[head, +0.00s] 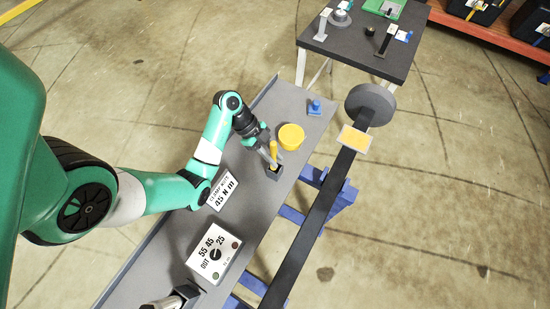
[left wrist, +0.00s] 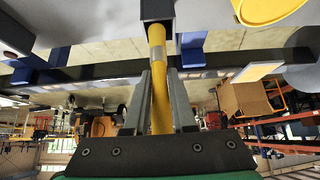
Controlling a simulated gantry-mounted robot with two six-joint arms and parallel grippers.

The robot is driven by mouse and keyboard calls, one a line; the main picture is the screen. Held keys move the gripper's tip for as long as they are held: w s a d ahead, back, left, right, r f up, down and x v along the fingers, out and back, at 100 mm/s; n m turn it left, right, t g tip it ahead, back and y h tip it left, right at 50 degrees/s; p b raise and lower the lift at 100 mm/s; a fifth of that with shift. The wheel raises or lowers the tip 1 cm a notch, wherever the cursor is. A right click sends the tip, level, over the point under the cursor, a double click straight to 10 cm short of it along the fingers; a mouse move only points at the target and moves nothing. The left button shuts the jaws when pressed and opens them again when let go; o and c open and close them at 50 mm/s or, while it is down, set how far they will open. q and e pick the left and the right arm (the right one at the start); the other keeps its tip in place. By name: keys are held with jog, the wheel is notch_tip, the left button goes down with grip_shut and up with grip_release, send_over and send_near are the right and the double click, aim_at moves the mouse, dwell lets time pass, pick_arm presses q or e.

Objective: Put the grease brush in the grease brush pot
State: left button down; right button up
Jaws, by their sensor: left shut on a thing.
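The grease brush (head: 273,152) has a yellow handle. My left gripper (head: 268,156) is shut on it, above the grey bench. The small dark square pot (head: 274,172) stands right under the brush. In the left wrist view the yellow brush (left wrist: 158,48) runs out from between my left gripper's fingers (left wrist: 160,88), and its far end reaches the mouth of the dark pot (left wrist: 157,9). The brush's lower end is hidden there, so how deep it sits cannot be told. My right gripper cannot be made out.
A round yellow tub (head: 291,137) stands close beside the pot. A torque label (head: 223,191) and a dial box (head: 214,253) are on the bench (head: 255,215). A blue item (head: 314,107) lies at its far end. A dark bar (head: 320,205) runs alongside.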

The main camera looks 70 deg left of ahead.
pick_arm(q)
jog(key=f+b, duration=0.2)
jog(key=f, duration=0.1)
jog(key=shift+w+f+b, duration=0.1)
jog(key=shift+w+b, duration=0.1)
jog(key=shift+b, duration=0.1)
jog(key=shift+f, duration=0.3)
jog(key=shift+r, duration=0.15)
jog(key=shift+f, duration=0.25)
jog(key=shift+f+p, duration=0.3)
jog(key=shift+f, duration=0.1)
jog(key=c, duration=0.7)
grip_release()
jog(key=shift+c, duration=0.2)
